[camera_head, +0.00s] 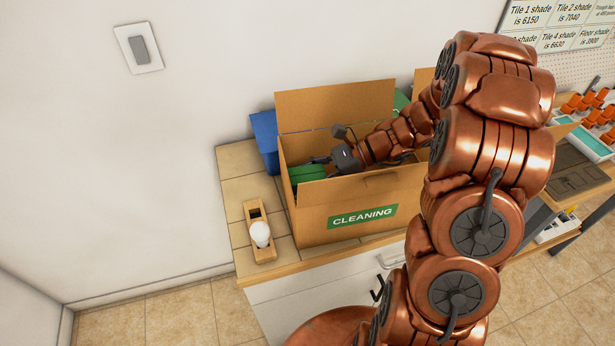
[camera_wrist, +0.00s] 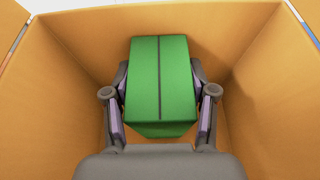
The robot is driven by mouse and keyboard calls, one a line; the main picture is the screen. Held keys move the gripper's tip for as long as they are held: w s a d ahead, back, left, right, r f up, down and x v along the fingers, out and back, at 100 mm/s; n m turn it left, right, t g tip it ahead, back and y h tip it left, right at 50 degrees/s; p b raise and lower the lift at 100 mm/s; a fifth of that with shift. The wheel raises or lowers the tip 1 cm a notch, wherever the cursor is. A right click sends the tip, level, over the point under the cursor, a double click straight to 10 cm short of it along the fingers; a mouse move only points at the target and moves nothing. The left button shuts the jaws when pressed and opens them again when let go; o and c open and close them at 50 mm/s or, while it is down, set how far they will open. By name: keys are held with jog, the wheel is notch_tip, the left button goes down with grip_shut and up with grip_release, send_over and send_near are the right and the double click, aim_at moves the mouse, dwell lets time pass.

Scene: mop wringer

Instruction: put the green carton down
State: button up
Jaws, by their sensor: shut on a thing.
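The green carton (camera_wrist: 160,85) is between the two fingers of my gripper (camera_wrist: 160,105) in the wrist view, with a finger against each side. The carton is inside an open cardboard box, and brown walls surround it. In the head view, the green carton (camera_head: 308,173) shows partly behind the front flap of the box marked CLEANING (camera_head: 330,225). My gripper (camera_head: 318,161) reaches into this box from the right. Whether the carton touches the box floor is hidden.
The box stands on a tiled counter (camera_head: 238,190) with its flaps up. A blue object (camera_head: 264,140) is behind its left side. A wooden holder with a white bulb (camera_head: 260,235) sits to its left. Trays with orange items (camera_head: 590,110) are at the far right.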

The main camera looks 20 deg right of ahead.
jog(key=shift+f, duration=0.15)
jog(key=o, duration=1.3)
jog(key=shift+r, duration=0.25)
jog(key=shift+p+v, duration=2.4)
jog(key=shift+v, duration=3.55)
